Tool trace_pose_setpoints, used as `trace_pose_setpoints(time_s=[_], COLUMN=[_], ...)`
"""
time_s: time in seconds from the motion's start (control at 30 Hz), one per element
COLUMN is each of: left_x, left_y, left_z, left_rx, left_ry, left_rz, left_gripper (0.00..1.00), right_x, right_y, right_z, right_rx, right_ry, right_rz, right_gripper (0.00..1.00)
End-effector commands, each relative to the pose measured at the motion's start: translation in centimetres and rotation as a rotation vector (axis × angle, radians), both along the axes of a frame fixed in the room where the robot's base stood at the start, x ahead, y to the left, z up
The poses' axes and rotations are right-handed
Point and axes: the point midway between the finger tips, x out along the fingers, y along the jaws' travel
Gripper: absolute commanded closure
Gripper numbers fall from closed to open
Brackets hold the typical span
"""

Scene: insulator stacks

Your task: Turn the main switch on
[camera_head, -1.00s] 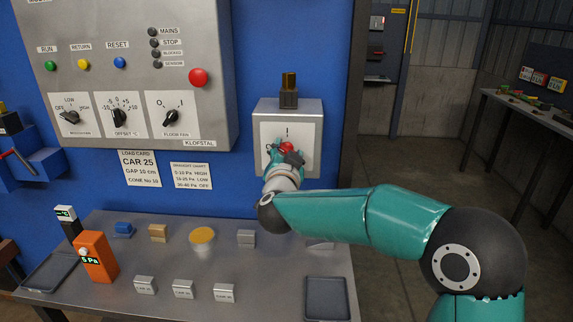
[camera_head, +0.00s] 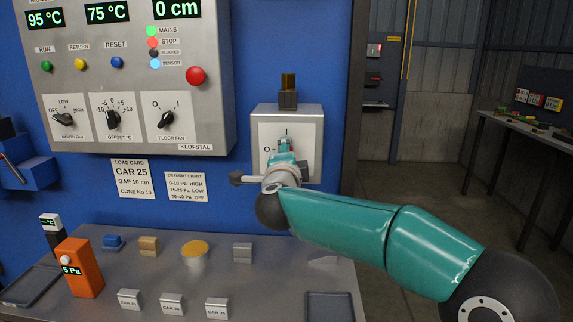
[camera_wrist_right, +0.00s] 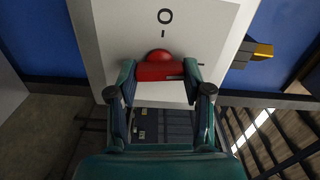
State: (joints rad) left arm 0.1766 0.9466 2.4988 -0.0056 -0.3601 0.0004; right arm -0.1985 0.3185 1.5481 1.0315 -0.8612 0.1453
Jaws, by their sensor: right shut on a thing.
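The main switch is a red knob (camera_wrist_right: 160,70) on a white plate in a grey box (camera_head: 262,112), which is fixed to the blue wall. In the head view my right gripper (camera_head: 285,157) covers most of the knob, with the I mark above it and the O mark to its left. In the right wrist view my right gripper (camera_wrist_right: 160,72) is shut on the red knob, one finger at each end. The knob's bar lies across that view, with the O above it. My left gripper is in neither view.
The control panel (camera_head: 190,135) has lit displays and lit MAINS, STOP and SENSOR lamps; BLOCKED is dark. Below, the metal bench (camera_head: 265,290) holds an orange meter (camera_head: 80,270), several small blocks and a tray (camera_head: 330,306). Open floor lies to the right.

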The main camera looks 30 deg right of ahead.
Motion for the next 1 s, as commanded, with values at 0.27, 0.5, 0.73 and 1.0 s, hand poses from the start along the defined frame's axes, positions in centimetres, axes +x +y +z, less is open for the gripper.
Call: trace_pose_setpoints(time_s=[0.27,0.5,0.73,1.0], left_x=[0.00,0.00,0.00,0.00], left_y=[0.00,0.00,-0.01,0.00], left_z=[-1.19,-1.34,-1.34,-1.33], left_rx=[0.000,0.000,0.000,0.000], left_ry=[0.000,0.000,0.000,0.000], left_rz=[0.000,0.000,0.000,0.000], left_gripper=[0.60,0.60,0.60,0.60], right_x=[-0.04,-0.03,-0.03,-0.02], right_y=[-0.18,-0.21,-0.20,-0.16], right_z=[-0.60,-0.60,-0.64,-0.56], right_rx=[0.108,0.134,0.135,0.134], right_ry=[-0.057,-0.072,-0.072,-0.073], right_rz=[-0.006,-0.007,-0.007,-0.006], right_gripper=[0.85,0.85,0.85,0.25])
